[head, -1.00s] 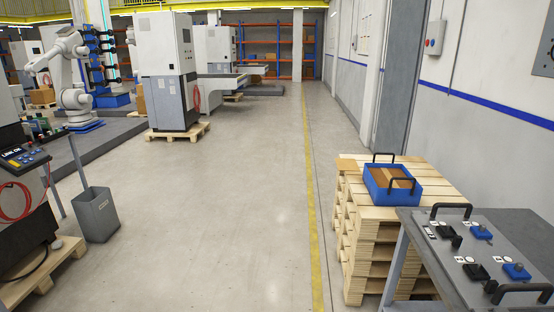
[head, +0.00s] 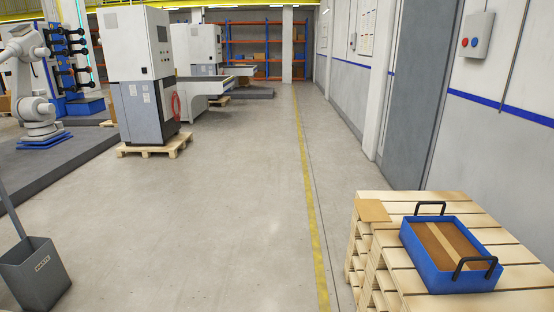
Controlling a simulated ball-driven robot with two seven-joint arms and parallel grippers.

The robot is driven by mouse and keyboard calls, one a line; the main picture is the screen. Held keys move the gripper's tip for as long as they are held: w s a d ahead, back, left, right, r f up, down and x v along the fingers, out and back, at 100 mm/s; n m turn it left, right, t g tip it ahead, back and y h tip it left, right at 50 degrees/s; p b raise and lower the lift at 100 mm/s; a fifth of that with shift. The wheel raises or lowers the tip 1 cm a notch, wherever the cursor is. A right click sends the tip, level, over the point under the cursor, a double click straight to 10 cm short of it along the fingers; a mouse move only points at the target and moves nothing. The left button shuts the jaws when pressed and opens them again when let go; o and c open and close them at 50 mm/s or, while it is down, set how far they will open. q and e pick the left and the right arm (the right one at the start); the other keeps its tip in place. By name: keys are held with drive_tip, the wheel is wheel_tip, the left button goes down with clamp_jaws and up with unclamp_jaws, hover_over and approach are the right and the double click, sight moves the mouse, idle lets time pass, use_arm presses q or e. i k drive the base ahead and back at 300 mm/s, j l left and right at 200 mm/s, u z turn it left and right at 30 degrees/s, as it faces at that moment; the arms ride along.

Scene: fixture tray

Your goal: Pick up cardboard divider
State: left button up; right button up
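The blue box (head: 447,280) has two black handles and stands on the same stack. Inside it are brown surfaces (head: 432,242) with a lighter strip running across; I cannot tell whether these are cardboard sheets or box contents. Neither of my grippers shows in the head view.
Open concrete floor (head: 225,200) lies ahead and left of the stack, with a yellow line (head: 308,200) along it. A grey bin (head: 36,274) stands at the lower left. A tall machine cabinet (head: 142,75) sits on a pallet farther back. A wall (head: 480,145) runs along the right.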

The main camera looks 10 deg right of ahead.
sight(369, 209)
drive_tip(key=i+j+z, duration=0.1)
drive_tip(key=i+z, duration=0.2)
drive_tip(key=i, duration=0.25)
drive_tip(key=i+j+z, duration=0.25)
drive_tip(key=i, duration=0.3)
